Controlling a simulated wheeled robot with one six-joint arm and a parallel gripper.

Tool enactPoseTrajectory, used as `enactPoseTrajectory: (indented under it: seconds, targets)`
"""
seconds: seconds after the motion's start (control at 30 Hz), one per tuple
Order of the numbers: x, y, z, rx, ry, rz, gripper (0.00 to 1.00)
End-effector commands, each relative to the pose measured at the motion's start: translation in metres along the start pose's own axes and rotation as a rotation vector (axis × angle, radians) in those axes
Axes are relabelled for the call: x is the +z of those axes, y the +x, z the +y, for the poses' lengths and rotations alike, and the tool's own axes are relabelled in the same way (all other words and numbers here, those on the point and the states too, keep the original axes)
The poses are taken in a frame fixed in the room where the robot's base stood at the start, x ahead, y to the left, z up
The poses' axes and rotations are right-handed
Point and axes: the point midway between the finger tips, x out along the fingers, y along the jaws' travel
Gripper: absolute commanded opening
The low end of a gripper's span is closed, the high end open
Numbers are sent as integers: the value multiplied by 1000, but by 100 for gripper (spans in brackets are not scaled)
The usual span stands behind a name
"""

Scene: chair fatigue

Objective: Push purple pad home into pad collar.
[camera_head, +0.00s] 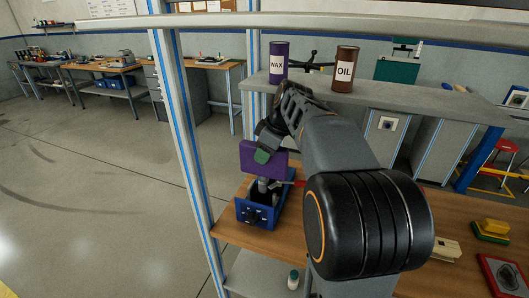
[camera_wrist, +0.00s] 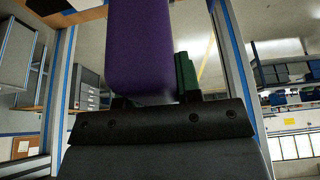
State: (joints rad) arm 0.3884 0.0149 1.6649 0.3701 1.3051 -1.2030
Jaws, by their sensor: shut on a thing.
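The purple pad (camera_head: 247,160) is an upright flat block in my gripper (camera_head: 263,154). My gripper is shut on it, with a green fingertip against its face. In the wrist view the pad (camera_wrist: 140,45) fills the top middle, with a green finger (camera_wrist: 187,72) beside its right side. Below the pad in the head view is a grey upright part (camera_head: 264,186) on a blue fixture (camera_head: 246,214); I cannot tell whether this is the pad collar. The pad hides part of it, and I cannot tell whether the two touch.
The fixture stands on a wooden bench (camera_head: 228,230), left of my arm. A blue-edged post (camera_head: 183,140) rises close on the left. A WAX can (camera_head: 278,62) and an OIL can (camera_head: 346,70) stand on the grey shelf behind. A red-handled item (camera_head: 297,183) is beside the fixture.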

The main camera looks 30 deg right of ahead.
Motion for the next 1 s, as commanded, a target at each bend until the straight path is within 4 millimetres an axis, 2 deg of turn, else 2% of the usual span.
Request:
enactPoseTrajectory:
  seconds: [0.07,0.1,0.4,0.73,0.87,1.0]
  targets:
    - [1,2,0,1,0,1,0]
    - [1,2,0,1,-1,1,33]
    - [1,2,0,1,0,1,61]
    - [1,-3,0,1,0,0,62]
    - [1,-21,1,3,1,1,62]
    - [0,-51,1,4,1,1,62]
